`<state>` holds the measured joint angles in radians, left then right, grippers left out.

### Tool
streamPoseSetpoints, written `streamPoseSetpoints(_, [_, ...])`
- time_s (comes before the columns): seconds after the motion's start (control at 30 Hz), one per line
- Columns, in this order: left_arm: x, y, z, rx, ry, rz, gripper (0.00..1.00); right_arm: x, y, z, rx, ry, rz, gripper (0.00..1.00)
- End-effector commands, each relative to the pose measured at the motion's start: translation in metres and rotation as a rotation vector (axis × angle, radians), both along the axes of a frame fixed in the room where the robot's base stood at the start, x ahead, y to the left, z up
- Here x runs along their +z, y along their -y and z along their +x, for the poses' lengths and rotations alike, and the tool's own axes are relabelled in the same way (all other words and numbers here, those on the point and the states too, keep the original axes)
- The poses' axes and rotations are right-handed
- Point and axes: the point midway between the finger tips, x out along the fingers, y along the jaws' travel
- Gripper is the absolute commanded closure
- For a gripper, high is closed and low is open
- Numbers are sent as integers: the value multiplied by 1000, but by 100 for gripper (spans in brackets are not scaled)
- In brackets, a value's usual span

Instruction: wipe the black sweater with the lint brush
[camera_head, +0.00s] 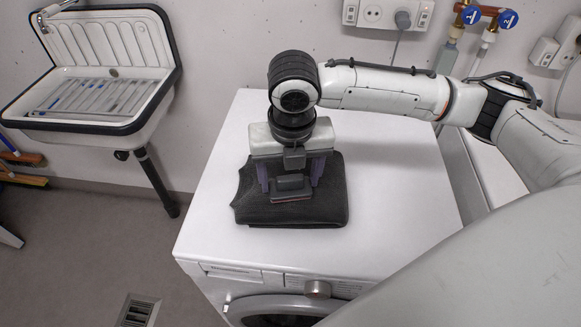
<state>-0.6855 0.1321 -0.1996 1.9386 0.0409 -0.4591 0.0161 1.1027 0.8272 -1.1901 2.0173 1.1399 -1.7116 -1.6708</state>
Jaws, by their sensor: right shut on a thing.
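The black sweater (247,202) lies folded on top of the white washing machine (390,205). My right gripper (291,181) points down over the middle of the sweater and is shut on the lint brush (290,194). The brush is a small dark grey block with a reddish edge at its bottom. It is at the sweater's surface; whether it presses on the cloth I cannot tell. The gripper hides the sweater's back middle part. My left gripper is not in view.
The machine top is clear around the sweater. A white sink (110,45) hangs on the wall at the left. Brooms (22,170) lean at the far left. Blue-handled water valves (490,18) and a socket strip (374,12) are on the back wall. A floor vent (138,311) is below.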

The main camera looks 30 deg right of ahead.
Motion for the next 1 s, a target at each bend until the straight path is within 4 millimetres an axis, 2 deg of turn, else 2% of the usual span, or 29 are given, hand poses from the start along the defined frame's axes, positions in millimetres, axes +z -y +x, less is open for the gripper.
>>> streamPoseSetpoints(0.2, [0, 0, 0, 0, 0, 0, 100, -2, -8, -12, 1, -5, 0, 56])
streamPoseSetpoints(0.37, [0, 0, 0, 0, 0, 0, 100, -2, -11, -12, 1, -4, 0, 56])
streamPoseSetpoints(0.6, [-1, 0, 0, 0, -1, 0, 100, 0, -20, -4, 0, -3, 1, 56])
streamPoseSetpoints(1.0, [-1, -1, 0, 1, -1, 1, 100, -1, -1, 22, -3, -1, 0, 56])
